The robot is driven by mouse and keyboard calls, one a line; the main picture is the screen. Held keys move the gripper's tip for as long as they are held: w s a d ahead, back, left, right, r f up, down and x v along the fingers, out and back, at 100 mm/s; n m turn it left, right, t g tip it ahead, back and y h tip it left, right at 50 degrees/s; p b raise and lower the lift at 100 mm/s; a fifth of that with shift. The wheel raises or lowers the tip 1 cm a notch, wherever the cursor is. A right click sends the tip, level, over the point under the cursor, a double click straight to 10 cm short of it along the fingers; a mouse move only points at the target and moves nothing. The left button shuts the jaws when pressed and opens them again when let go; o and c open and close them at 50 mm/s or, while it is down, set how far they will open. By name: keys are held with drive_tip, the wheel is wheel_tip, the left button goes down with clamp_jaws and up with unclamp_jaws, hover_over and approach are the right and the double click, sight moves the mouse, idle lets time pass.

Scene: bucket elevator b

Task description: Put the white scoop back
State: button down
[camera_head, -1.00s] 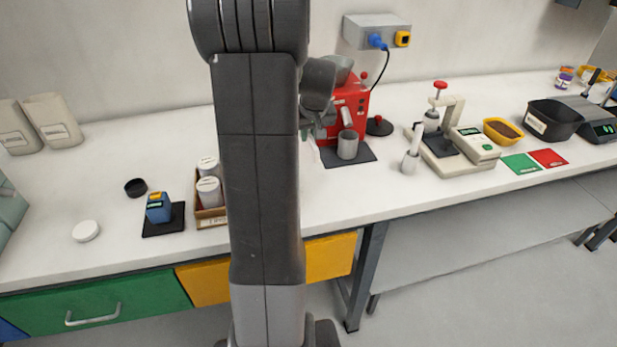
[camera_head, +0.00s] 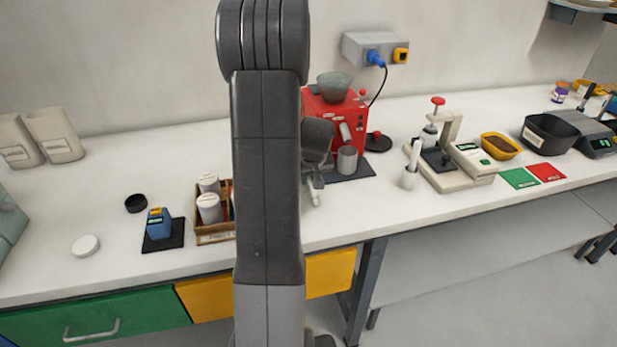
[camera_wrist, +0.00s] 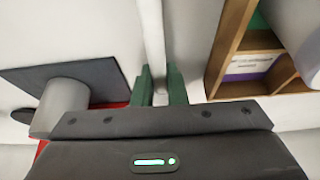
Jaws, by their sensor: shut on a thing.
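The white scoop (camera_wrist: 152,35) shows in the wrist view as a long pale handle running up from between my green fingers; its far end is out of the picture. My gripper (camera_wrist: 160,88) is shut on it. In the head view my gripper (camera_head: 315,188) is above the white bench, between the wooden box and the red machine, partly hidden by my arm. The scoop is too small to make out clearly there. A white holder with an upright white handle (camera_head: 410,168) stands right of the machine.
The red machine (camera_head: 348,118) has a grey cup (camera_head: 347,160) on a black mat. The wooden box (camera_head: 215,235) with white jars is partly behind my arm. A press (camera_head: 457,160) stands further right. Bare bench lies between the grey cup and the white holder.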

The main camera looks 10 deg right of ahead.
drive_tip(key=shift+f, duration=0.25)
drive_tip(key=c, duration=1.5)
unclamp_jaws()
drive_tip(key=shift+r, duration=0.1)
drive_tip(key=shift+o, duration=0.2)
drive_tip(key=shift+s+r, duration=0.1)
drive_tip(key=shift+r, duration=0.35)
drive_tip(key=v, duration=1.1)
drive_tip(key=shift+r+b, duration=0.2)
drive_tip(key=shift+b, duration=0.1)
